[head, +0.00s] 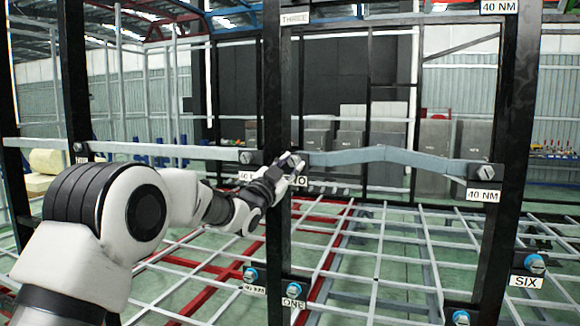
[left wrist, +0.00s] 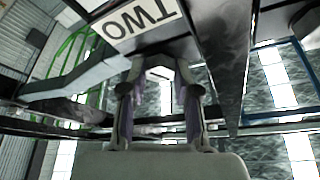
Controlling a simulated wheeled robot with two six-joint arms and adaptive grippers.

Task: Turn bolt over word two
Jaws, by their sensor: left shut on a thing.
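The label TWO (left wrist: 142,20) shows upside down at the top of the left wrist view. In the head view only its end (head: 301,181) shows beside my gripper. My left gripper (head: 288,168) is at the black upright just above that label, with its fingers closed around the bolt there. The left wrist view shows its two fingers (left wrist: 160,82) on either side of the bolt head (left wrist: 160,72). The fingers hide most of the bolt, and I cannot tell how far it is turned. My right gripper is in neither view.
Black uprights (head: 503,130) and a grey rail (head: 400,157) frame the work area. Other bolts sit at 40 NM (head: 486,172), ONE (head: 295,289) and SIX (head: 536,264). A grid of light bars lies below. Open space lies between the uprights.

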